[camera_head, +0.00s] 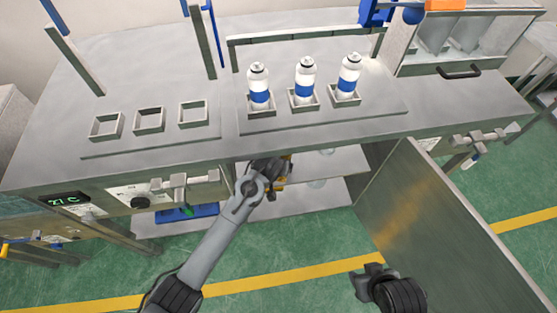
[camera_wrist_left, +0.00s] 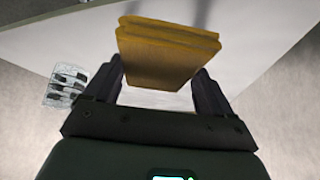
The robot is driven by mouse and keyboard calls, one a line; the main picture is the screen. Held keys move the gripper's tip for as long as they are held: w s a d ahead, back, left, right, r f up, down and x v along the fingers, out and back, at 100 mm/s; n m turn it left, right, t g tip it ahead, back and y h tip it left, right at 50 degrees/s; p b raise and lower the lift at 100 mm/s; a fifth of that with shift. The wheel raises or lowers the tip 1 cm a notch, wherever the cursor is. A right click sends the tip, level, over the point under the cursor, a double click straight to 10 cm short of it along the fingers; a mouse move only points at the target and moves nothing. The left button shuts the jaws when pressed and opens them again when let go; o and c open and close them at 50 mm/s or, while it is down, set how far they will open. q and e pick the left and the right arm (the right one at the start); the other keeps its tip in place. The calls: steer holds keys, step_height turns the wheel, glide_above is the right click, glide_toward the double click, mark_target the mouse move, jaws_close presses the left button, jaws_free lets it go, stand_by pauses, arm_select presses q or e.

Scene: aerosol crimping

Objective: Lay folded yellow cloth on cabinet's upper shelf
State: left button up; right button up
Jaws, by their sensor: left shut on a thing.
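The folded yellow cloth (camera_wrist_left: 166,55) is between the fingers of my left gripper (camera_wrist_left: 163,88), which is shut on it. In the head view only small parts of the cloth (camera_head: 287,170) show beside my left gripper (camera_head: 270,174), which is at the cabinet opening under the worktop. The cabinet's upper shelf (camera_head: 335,162) is a pale panel just right of the gripper. In the left wrist view a pale panel (camera_wrist_left: 235,35) lies behind the cloth; contact cannot be told. My right gripper (camera_head: 370,280) is low in front of the cabinet door, its jaw state unclear.
The cabinet door (camera_head: 440,210) stands open on the right. The worktop (camera_head: 225,65) carries three white-and-blue cans (camera_head: 305,82) in holders and three empty square holders (camera_head: 149,119).

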arm_select(q)
steer(key=w, duration=0.1)
steer(key=w+b, duration=0.2)
steer(key=shift+w+d+f, duration=0.15)
steer(key=shift+d+f, duration=0.1)
steer(key=shift+d, duration=0.15)
steer(key=shift+f+b, duration=0.4)
steer(key=shift+f, duration=0.1)
steer(key=shift+s, duration=0.25)
steer(key=shift+w, duration=0.1)
steer(key=shift+f, duration=0.1)
steer(key=o, duration=0.9)
steer(key=shift+o, duration=0.2)
steer(key=shift+f, duration=0.1)
